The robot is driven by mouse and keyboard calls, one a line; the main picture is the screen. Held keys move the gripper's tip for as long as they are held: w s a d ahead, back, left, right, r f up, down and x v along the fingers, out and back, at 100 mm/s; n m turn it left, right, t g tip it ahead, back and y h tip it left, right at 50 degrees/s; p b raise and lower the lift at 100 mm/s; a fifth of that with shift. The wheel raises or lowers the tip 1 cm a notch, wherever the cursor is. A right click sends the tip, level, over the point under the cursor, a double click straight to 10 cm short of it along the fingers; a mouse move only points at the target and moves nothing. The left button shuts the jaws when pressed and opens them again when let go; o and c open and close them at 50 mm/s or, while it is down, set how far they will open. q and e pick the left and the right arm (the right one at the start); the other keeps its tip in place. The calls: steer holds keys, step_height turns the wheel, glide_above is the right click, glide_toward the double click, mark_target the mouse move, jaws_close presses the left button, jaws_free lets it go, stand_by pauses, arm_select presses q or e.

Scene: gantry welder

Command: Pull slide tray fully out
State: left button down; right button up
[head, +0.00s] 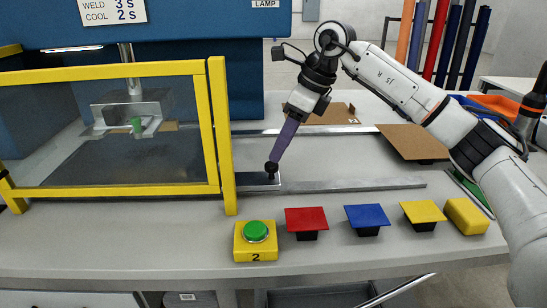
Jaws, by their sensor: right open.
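The slide tray (253,179) is a dark flat plate. Most of it lies inside the welder behind the yellow-framed guard, and its front end sticks out a little to the right past the yellow post. A black knob (271,169) stands on that front end. My right gripper (274,160) reaches down from the upper right with its purple fingers right at the knob. The fingers are open, though from this angle the gap between them is hard to see. I cannot tell whether they touch the knob. My left gripper is not in view.
Metal rails (360,185) run right from the tray over clear table. In front stand a green button on a yellow box (255,241), and red (306,219), blue (368,216) and yellow (424,212) plates on black blocks. A brown board (408,142) lies behind the rails.

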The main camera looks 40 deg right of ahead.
mark_target(272, 164)
steer(key=x, duration=0.5)
jaws_close()
